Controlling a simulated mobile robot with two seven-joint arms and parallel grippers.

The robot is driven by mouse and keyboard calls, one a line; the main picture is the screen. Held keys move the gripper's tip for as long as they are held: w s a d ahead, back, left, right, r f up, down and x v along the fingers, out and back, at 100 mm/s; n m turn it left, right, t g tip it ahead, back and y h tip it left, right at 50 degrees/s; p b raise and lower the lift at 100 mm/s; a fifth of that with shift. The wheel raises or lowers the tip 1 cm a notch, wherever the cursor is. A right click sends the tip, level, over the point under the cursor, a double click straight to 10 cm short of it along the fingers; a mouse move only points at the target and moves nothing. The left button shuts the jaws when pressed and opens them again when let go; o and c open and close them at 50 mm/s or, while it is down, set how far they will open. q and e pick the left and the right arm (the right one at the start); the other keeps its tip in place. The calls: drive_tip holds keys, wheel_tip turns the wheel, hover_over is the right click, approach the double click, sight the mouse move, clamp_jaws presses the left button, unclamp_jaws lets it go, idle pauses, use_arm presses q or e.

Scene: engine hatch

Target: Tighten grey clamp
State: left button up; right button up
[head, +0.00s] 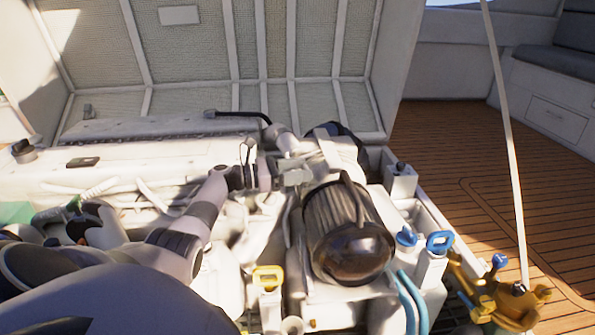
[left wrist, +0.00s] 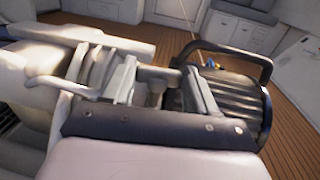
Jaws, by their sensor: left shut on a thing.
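My left arm reaches in from the left of the head view, and its gripper (head: 292,176) is at the pipe joint just left of the dark ribbed cylinder. In the left wrist view the two fingers of the left gripper (left wrist: 163,88) stand on either side of a small grey part, which I take to be the grey clamp (left wrist: 158,73). The gripper is shut on it. The fingers hide most of the clamp, so I cannot tell how tight it is. My right gripper is in neither view.
The black ribbed cylinder (head: 345,225) with a curved handle stands right beside the gripper. A yellow handle (head: 268,276) and a blue handle (head: 440,242) stick up near the front. The raised hatch lid (head: 210,60) stands behind. Wooden deck (head: 470,130) lies open at right.

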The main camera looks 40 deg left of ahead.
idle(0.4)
use_arm(q)
drive_tip(key=o, duration=1.1)
drive_tip(key=shift+w+d, duration=0.1)
drive_tip(key=shift+c, duration=0.2)
